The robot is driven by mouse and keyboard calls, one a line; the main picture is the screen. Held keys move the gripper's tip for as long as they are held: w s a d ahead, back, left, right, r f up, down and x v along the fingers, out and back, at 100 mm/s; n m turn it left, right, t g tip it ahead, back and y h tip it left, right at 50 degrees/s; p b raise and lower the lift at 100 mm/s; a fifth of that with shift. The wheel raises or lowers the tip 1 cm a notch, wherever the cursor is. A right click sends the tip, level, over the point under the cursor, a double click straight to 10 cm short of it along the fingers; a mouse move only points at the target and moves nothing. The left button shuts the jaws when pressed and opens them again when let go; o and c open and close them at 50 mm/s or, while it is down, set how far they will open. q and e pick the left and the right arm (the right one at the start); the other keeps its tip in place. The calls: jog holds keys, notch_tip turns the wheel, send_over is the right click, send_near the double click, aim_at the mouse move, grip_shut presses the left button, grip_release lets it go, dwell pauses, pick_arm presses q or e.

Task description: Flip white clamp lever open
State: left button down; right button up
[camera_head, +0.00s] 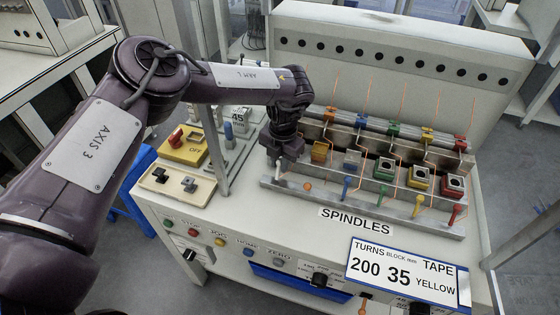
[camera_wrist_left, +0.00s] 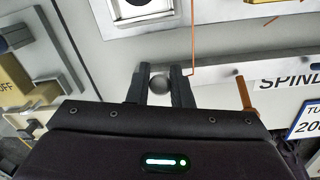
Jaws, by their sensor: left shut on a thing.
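My left gripper (camera_head: 278,160) is at the left end of the spindle row, pointing down, mostly hidden under its own wrist in the head view. In the left wrist view, its two dark fingers (camera_wrist_left: 160,86) are shut around a round grey-white knob (camera_wrist_left: 158,84), which looks like the end of the white clamp lever. The rest of that lever and its clamp are hidden by the gripper, so its angle cannot be told. My right gripper is not in view.
To the right stand the orange lever (camera_head: 308,187), blue lever (camera_head: 346,187), green lever (camera_head: 381,193), yellow lever (camera_head: 417,206) and red lever (camera_head: 455,214). Thin copper wires rise between the spindles. A yellow OFF switch box (camera_head: 185,150) is to the left.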

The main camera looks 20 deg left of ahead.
aim_at(277, 172)
pick_arm(q)
jog(key=shift+r, duration=0.1)
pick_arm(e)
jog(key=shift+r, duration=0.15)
